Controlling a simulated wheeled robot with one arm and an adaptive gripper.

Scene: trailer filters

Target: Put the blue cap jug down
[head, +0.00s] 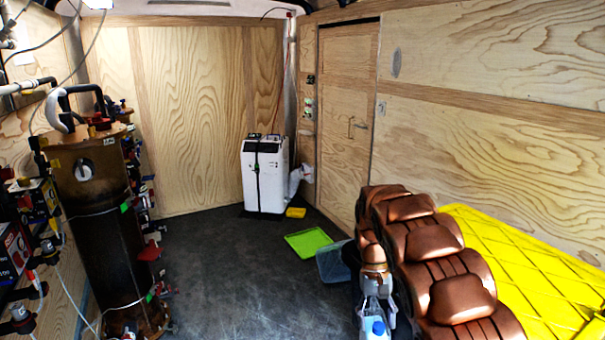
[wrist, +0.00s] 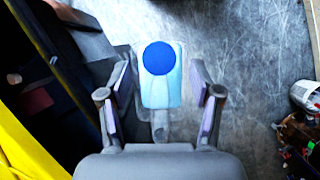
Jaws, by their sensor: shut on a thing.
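The blue cap jug is a pale, light-blue jug with a round blue cap. In the wrist view the jug (wrist: 161,92) is between my gripper's two fingers (wrist: 161,78), its cap facing the camera. In the head view the jug (head: 368,332) is at the bottom edge, partly cut off, below my gripper (head: 376,306). My gripper is shut on the jug; the exact contact is hard to make out. The jug's underside is hidden, so I cannot tell whether it touches the floor.
A green tray (head: 309,243) and a clear bin (head: 331,264) lie on the dark floor (head: 235,275). A white machine (head: 264,180) stands at the back. A brown tank (head: 100,215) stands left, a yellow panel (head: 530,265) right. The middle floor is clear.

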